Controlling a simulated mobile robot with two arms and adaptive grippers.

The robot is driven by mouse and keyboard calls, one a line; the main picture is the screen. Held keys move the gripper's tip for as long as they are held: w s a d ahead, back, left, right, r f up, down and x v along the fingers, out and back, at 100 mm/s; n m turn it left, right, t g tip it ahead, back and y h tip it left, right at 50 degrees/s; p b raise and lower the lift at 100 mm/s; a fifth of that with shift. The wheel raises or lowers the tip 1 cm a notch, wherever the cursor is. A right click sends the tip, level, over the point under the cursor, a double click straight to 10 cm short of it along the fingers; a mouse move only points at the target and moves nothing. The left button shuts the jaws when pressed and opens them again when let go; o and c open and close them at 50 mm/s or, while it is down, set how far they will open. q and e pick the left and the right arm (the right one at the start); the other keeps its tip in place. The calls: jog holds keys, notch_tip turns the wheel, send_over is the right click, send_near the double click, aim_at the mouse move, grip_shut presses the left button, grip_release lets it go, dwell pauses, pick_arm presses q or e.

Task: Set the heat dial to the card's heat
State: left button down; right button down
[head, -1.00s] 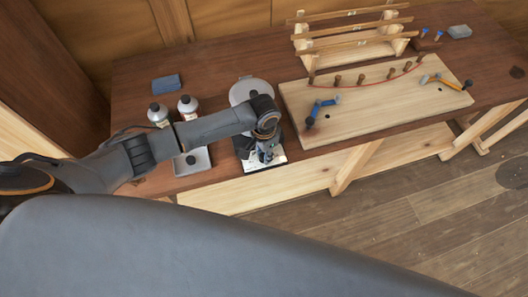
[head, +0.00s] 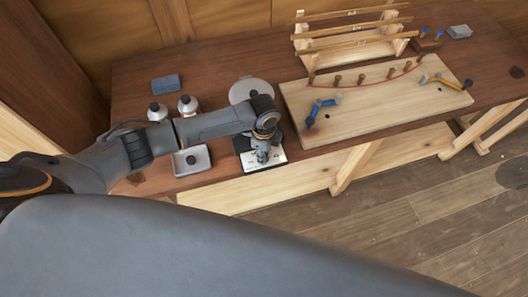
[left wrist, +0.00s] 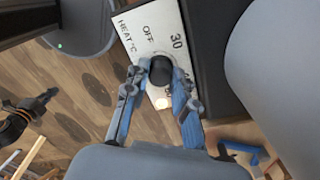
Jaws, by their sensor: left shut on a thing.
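The heat dial (left wrist: 161,70) is a black round knob on a white panel (left wrist: 148,32) marked HEAT °C, OFF and 30. The panel is the front of a black unit with a round grey top (head: 250,89), near the table's front edge. My left gripper (head: 263,157) reaches down to this panel. In the left wrist view, its two blue-grey fingers (left wrist: 161,85) are closed on the dial, one on each side. The dial's pointer and part of the scale are hidden. I cannot make out a heat card.
A wooden rack (head: 350,45) stands behind. A blue-grey block (head: 166,83) lies back left.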

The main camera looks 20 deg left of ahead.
pick_arm(q)
jog(key=m, duration=0.6)
dwell(0.6)
jog(key=c, duration=1.1)
grip_release()
notch_tip(320, 180, up, 12)
jog(key=shift+r, duration=0.1)
